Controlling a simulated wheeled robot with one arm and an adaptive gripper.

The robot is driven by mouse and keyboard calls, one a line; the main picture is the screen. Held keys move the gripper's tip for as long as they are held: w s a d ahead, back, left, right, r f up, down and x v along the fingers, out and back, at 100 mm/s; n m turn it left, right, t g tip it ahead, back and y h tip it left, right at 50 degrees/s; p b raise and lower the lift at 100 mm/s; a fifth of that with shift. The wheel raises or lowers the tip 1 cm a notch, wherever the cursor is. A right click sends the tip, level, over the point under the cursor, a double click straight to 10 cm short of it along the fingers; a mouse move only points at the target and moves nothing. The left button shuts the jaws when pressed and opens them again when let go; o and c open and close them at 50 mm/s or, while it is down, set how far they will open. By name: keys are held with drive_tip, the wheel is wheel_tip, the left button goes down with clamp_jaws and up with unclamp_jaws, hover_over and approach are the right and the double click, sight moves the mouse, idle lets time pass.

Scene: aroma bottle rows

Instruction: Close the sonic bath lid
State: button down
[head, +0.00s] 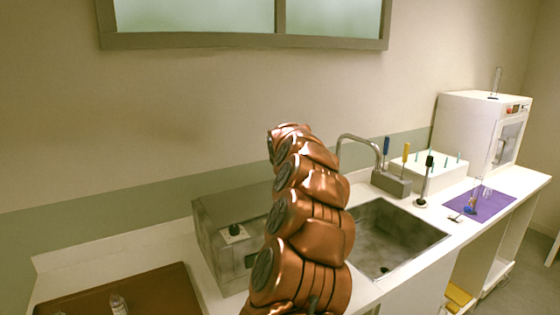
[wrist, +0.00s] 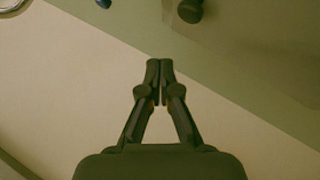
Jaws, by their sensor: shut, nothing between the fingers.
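The sonic bath appears to be the grey metal box (head: 204,236) on the counter, left of the sink in the head view. It has a small pale control plate with a dark knob on its left side. My copper-coloured arm stands in front and hides its right part, so I cannot tell how the lid stands. My gripper (wrist: 160,64) shows in the wrist view with its fingertips together and nothing between them. A dark knob-like part (wrist: 190,10) is at the top edge there, apart from the fingertips; I cannot tell what it belongs to.
A sink (head: 385,240) with a curved faucet (head: 362,139) lies right of the box. Beyond it are a white rack (head: 436,168), a purple mat (head: 490,203) and a white cabinet (head: 468,125). A brown tray (head: 160,290) with small bottles is at the front left.

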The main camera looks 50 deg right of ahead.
drive_tip(key=f, duration=0.3)
drive_tip(key=shift+s+d+y, duration=0.25)
drive_tip(key=shift+d+y, duration=0.05)
drive_tip(key=shift+d, duration=0.1)
drive_tip(key=shift+s+d+f+b, duration=0.1)
drive_tip(key=shift+d+f+b, duration=0.1)
drive_tip(key=shift+f, duration=0.4)
drive_tip(key=shift+d+f+b, duration=0.1)
drive_tip(key=shift+f+b, duration=0.1)
drive_tip(key=shift+f, duration=0.75)
drive_tip(key=shift+s+f, duration=0.15)
drive_tip(key=shift+f, duration=0.1)
drive_tip(key=shift+r, duration=0.15)
wheel_tip(320, 180, up, 5)
drive_tip(key=shift+d+r+p, duration=0.1)
drive_tip(key=shift+p, duration=0.7)
drive_tip(key=s+a+r+b, duration=0.2)
drive_tip(key=s+r+b, duration=0.1)
drive_tip(key=s+r, duration=0.3)
drive_tip(key=shift+s+a+r, duration=0.15)
drive_tip(key=shift+a+r, duration=0.1)
drive_tip(key=shift+r, duration=0.15)
